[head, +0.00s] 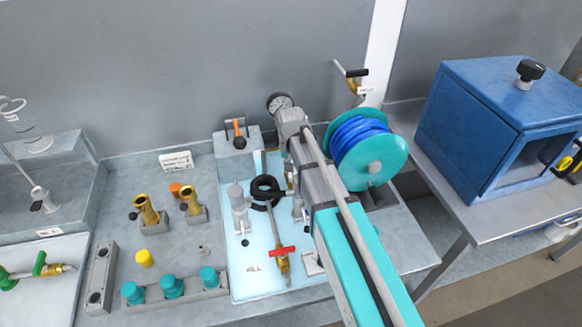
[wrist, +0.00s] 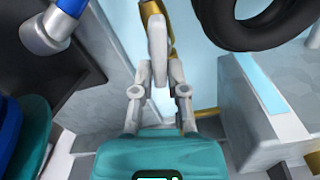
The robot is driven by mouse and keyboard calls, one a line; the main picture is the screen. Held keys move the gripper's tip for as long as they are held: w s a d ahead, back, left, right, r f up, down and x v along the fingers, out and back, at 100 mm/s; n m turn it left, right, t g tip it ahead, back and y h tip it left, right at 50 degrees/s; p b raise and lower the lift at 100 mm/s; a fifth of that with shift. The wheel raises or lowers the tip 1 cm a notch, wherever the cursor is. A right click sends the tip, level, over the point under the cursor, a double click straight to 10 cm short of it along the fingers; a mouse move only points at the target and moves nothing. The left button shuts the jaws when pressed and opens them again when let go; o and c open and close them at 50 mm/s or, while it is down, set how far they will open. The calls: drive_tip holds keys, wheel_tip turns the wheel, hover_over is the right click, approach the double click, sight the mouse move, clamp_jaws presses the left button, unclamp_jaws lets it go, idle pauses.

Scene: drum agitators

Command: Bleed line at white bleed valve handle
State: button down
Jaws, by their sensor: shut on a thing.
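The white bleed valve handle (wrist: 157,40) stands upright in the wrist view, in front of a brass fitting (wrist: 152,10). My gripper (wrist: 158,75) is shut on the handle's lower part, with one finger on each side. In the head view my own arm hides the gripper and the white handle.
A blue hose reel (head: 374,160) with teal flanges stands right of my arm. A red-handled valve (head: 281,251) lies on the pale panel.

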drive_tip(key=c, duration=0.7)
unclamp_jaws()
drive_tip(key=shift+o, duration=0.2)
drive_tip(key=shift+r, duration=0.1)
